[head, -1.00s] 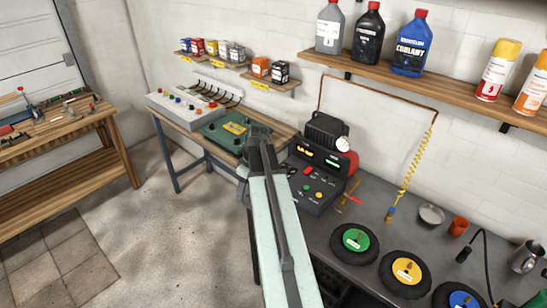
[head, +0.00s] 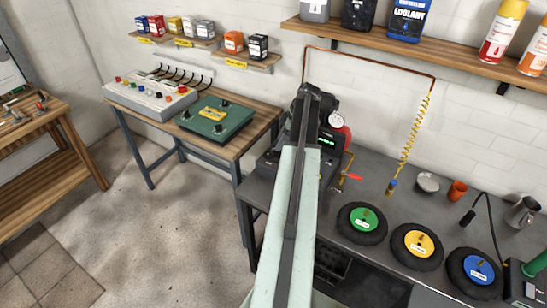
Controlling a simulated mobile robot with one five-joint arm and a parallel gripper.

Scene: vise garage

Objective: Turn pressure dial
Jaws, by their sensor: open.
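A dark machine (head: 267,160) with a green readout (head: 327,142) stands on the grey bench, right of the wooden table. A white round dial (head: 336,119) shows at its upper right, by a red part. I cannot tell which way the dial is turned. My pale green arm crosses the picture from the bottom, and its dark far end lies in front of the machine. The arm hides much of the machine's front and its buttons. No jaws can be made out at the arm's end, so I cannot tell whether they touch anything.
A green box with knobs (head: 216,117) and a grey button console (head: 150,100) sit on the wooden table. Green (head: 362,218), yellow (head: 417,243) and blue (head: 474,269) wheels lie on the bench. A yellow coiled hose (head: 411,130) hangs above. Bare floor is free at left.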

